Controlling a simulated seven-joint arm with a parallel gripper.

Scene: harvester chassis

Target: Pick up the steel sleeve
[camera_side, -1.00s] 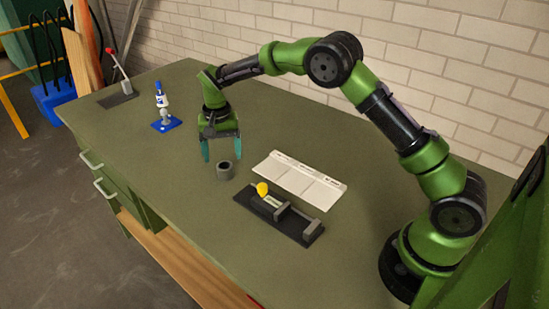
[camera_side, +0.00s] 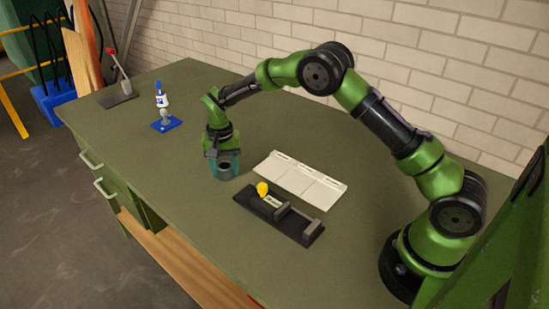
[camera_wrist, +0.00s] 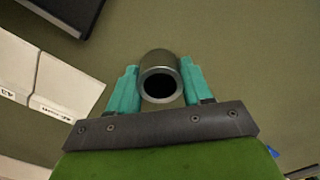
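The steel sleeve (camera_side: 226,172) is a short dark grey hollow cylinder, upright on the green bench. In the wrist view the sleeve (camera_wrist: 160,66) shows its open end, with a dark bore facing me. My gripper (camera_side: 225,163) points down over it, with one teal finger on each side. In the wrist view the fingers of my gripper (camera_wrist: 160,82) lie against the sleeve's sides, with no clear gap. The sleeve appears to be still at bench level; its lower edge is partly hard to make out.
A white labelled tray (camera_side: 318,190) and a black fixture (camera_side: 290,228) with a yellow knob (camera_side: 262,189) stand to the right. A blue-based device (camera_side: 166,124) and a lever tool (camera_side: 118,95) stand farther left. The bench between is clear.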

